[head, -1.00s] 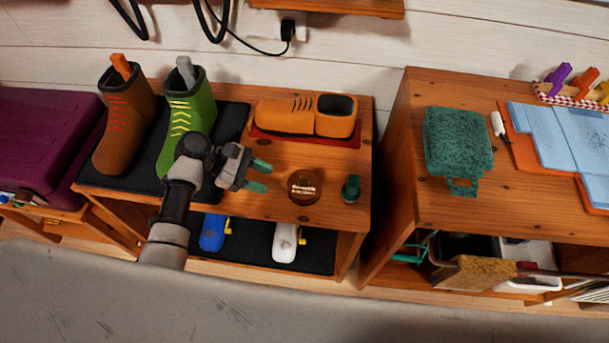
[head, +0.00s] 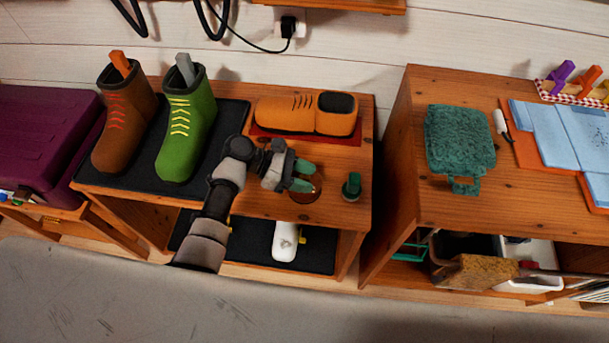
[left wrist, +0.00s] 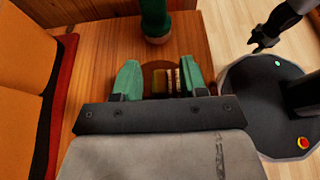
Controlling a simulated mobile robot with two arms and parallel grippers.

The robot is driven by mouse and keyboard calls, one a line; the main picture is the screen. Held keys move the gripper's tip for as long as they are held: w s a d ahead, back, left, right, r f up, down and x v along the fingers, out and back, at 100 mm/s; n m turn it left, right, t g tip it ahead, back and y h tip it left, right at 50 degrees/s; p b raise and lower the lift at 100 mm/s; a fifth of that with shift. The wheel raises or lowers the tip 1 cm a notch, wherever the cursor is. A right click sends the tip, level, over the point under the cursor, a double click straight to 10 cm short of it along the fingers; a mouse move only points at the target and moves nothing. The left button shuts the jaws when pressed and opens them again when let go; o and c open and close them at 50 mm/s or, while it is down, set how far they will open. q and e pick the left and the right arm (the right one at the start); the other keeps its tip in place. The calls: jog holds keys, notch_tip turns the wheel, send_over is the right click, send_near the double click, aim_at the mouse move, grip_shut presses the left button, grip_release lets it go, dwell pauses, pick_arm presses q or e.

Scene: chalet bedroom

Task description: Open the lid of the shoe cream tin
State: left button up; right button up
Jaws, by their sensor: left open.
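The shoe cream tin (head: 306,194) is a round brown tin on the wooden bench top, partly hidden by my left gripper (head: 302,177) in the head view. In the left wrist view the tin (left wrist: 163,83) shows between the two green fingers, with pale lettering on its top. My left gripper (left wrist: 164,85) is open, its fingers on either side of the visible part of the tin. I cannot tell whether they touch it. The lid looks to be on. A dark arm end at the upper right of the left wrist view seems to be my right gripper (left wrist: 264,44); its fingers are unclear.
A green-handled item (head: 352,187) stands close right of the tin. An orange shoe (head: 305,113) lies behind on a red mat. Brown (head: 125,125) and green (head: 186,130) boots stand left on a dark mat. A gap separates the right-hand cabinet (head: 420,205).

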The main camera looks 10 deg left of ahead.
pick_arm(q)
jog(key=shift+c, duration=0.3)
grip_shut()
jog(key=shift+r, duration=0.1)
jog(key=w+r+n+g+p, duration=0.1)
jog(key=p, duration=0.4)
jog(key=shift+r+n, duration=0.25)
jog(key=shift+n, duration=0.05)
jog(key=shift+w+r+n+p, duration=0.1)
jog(key=shift+w+n+p, duration=0.05)
jog(key=shift+n+p, duration=0.15)
jog(key=shift+w+n+g+p, duration=0.4)
jog(key=shift+n+g, duration=0.1)
jog(key=shift+g, duration=0.1)
jog(key=shift+w+r+n+g+h, duration=0.15)
jog(key=shift+w+n+g+h, duration=0.15)
jog(key=shift+w+n+g, duration=0.4)
jog(key=shift+s, duration=0.15)
